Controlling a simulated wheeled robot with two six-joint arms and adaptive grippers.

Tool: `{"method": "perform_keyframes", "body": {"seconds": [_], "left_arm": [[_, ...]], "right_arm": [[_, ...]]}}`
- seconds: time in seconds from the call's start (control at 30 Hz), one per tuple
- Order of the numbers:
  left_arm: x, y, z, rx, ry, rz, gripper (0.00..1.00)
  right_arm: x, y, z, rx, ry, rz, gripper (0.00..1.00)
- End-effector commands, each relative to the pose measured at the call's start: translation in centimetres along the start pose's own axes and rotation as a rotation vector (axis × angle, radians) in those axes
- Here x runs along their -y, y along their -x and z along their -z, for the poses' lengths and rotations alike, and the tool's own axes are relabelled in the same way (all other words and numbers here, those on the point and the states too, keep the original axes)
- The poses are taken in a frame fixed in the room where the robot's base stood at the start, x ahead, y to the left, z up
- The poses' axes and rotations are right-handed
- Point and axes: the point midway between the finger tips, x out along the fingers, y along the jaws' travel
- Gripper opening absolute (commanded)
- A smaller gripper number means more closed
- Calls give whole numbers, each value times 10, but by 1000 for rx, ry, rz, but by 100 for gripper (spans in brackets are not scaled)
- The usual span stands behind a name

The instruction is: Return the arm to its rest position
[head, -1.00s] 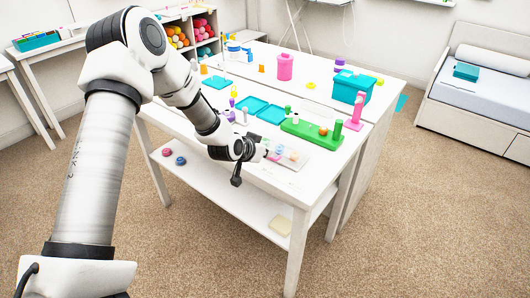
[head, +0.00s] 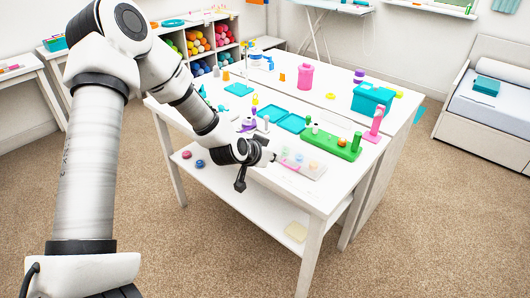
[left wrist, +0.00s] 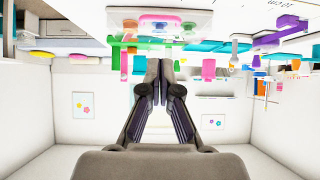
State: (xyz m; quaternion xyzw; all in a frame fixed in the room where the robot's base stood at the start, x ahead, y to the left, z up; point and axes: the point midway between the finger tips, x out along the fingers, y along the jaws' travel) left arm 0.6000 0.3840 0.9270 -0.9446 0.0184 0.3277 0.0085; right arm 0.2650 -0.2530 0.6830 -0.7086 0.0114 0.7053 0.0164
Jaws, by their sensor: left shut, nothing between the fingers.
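My left arm comes in from the left in the head view. Its gripper (head: 268,158) is at the near edge of the white table (head: 262,172), just left of a pale tray with small coloured pieces (head: 303,163). In the left wrist view the two dark fingers (left wrist: 160,66) meet at their tips, with nothing between them. That view looks upside down, with the tabletop things along the top. My right gripper is in neither view.
A green block with pegs (head: 332,142), a teal tray (head: 283,118), a teal box (head: 372,98), a pink stand (head: 374,124) and a pink canister (head: 305,77) stand on the table. A lower shelf (head: 240,208) holds a few small things. Carpet (head: 430,220) is clear at right.

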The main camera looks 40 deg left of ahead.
Motion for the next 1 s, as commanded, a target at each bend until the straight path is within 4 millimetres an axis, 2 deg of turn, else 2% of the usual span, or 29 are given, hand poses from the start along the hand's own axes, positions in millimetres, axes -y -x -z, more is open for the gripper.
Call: {"method": "perform_keyframes", "body": {"seconds": [0.03,0.1,0.2,0.47,0.57,0.67,0.77,0.8,0.87,0.9,1.0], "left_arm": [[0,14,2,-2,7,-2,0],[0,26,1,-1,6,-1,0],[0,36,-1,-1,3,-1,0],[0,38,-4,2,-2,0,0],[-2,32,-22,41,-9,-1,0],[-17,16,-73,161,-81,-11,0],[-47,10,-152,343,-199,-53,0],[-61,12,-186,419,-239,-74,0],[-80,21,-236,528,-277,-104,0],[-93,31,-267,599,-290,-120,0],[-120,63,-338,764,-287,-143,0]], "right_arm": [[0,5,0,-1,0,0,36],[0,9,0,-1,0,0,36],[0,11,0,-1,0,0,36],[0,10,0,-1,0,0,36],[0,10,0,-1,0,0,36],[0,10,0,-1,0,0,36],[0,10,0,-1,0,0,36],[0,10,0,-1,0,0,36],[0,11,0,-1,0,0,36],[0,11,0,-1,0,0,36],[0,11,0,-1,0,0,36]]}}
